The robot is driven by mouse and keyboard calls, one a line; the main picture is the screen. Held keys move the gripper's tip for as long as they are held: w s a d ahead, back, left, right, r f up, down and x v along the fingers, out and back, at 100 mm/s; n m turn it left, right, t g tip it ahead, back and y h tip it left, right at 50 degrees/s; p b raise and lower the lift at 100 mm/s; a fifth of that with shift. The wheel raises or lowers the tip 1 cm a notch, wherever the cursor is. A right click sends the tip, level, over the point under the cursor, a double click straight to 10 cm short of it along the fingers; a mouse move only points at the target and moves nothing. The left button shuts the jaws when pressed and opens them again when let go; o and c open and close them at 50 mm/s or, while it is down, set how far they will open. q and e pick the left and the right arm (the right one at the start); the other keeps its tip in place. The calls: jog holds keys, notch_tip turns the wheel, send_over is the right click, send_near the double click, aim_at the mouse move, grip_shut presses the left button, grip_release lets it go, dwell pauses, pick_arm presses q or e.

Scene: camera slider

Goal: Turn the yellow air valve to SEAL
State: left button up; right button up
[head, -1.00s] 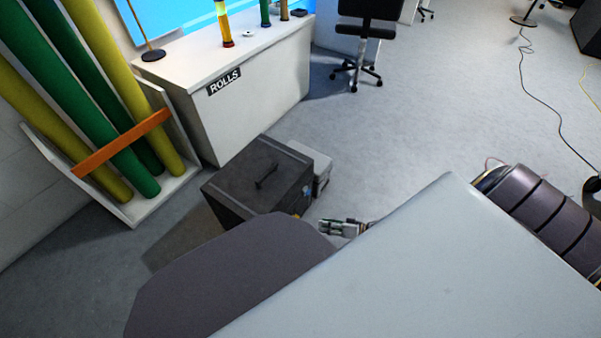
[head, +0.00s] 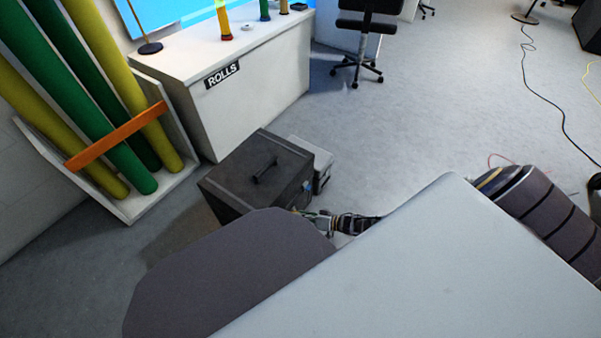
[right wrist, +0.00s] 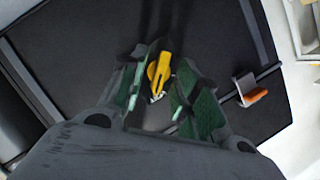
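The yellow air valve (right wrist: 158,72) is a small lever on the face of a dark case (right wrist: 215,45). In the right wrist view it lies between the two green-padded fingers of my right gripper (right wrist: 161,84). The fingers stand apart on either side of it, and I see no firm contact. The dark case (head: 256,172) stands on the floor in the head view, with my right gripper (head: 318,220) at its lower right side. The valve is too small or hidden to make out there. No SEAL marking is readable. My left gripper is out of view.
An orange-tipped metal latch (right wrist: 252,97) sits on the case right of the valve. A lighter grey box (head: 318,160) stands against the case. A white ROLLS cabinet (head: 250,100) and a rack of rolls (head: 130,205) are behind.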

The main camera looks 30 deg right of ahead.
jog(key=shift+w+a, duration=0.15)
jog(key=shift+w, duration=0.05)
grip_shut()
